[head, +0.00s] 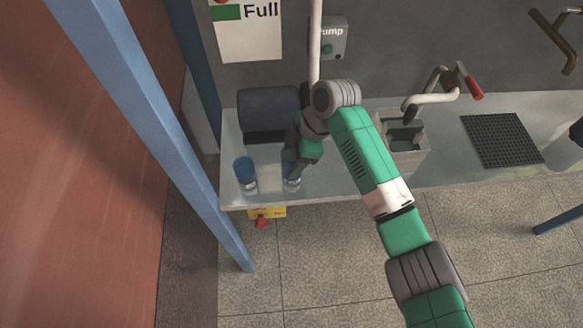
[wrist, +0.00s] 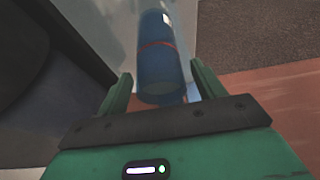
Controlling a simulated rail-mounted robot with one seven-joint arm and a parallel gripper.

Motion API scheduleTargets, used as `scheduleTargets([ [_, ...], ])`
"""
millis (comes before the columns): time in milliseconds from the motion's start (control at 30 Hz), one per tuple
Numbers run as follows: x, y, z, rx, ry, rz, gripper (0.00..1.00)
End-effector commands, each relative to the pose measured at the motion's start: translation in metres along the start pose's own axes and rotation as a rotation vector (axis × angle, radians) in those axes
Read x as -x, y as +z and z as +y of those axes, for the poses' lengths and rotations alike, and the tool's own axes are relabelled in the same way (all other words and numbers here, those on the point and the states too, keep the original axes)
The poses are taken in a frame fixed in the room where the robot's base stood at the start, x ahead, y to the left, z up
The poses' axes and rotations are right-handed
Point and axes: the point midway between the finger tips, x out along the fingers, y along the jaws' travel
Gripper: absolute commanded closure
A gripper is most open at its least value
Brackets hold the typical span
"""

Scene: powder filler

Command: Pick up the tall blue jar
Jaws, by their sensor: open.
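Two blue jars stand near the left front of the bench in the head view. One jar (head: 245,176) is in the clear, with a blue top and a paler label low down. The other jar (head: 292,184) is right of it, partly hidden by my gripper (head: 300,166). In the wrist view a long blue jar (wrist: 160,60) with a thin red line lies between the two green fingers of my gripper (wrist: 163,88). The gripper is open, with space visible at the fingers. I cannot tell whether a finger touches the jar.
A dark cylinder (head: 269,108) lies on the bench behind the jars. A grey box (head: 408,155) and a black grid mat (head: 502,140) are to the right. The bench front edge is close to the jars. A blue post (head: 150,130) rises at the left.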

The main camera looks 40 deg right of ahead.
Motion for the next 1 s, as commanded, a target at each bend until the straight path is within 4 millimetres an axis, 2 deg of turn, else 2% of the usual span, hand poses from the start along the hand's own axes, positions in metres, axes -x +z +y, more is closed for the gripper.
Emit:
scheduleTargets([
  [33,-0.011,0.001,0.000,0.000,-0.002,0.000,0.32],
  [133,-0.021,0.000,0.000,0.000,0.000,0.000,0.32],
  [367,-0.023,0.000,0.000,-0.001,0.001,0.000,0.32],
  [467,-0.023,0.000,0.000,-0.001,0.001,0.000,0.48],
  [667,-0.023,0.000,0.000,-0.001,0.001,0.000,0.87],
  [1000,-0.016,-0.003,0.001,0.000,0.003,0.001,0.88],
])
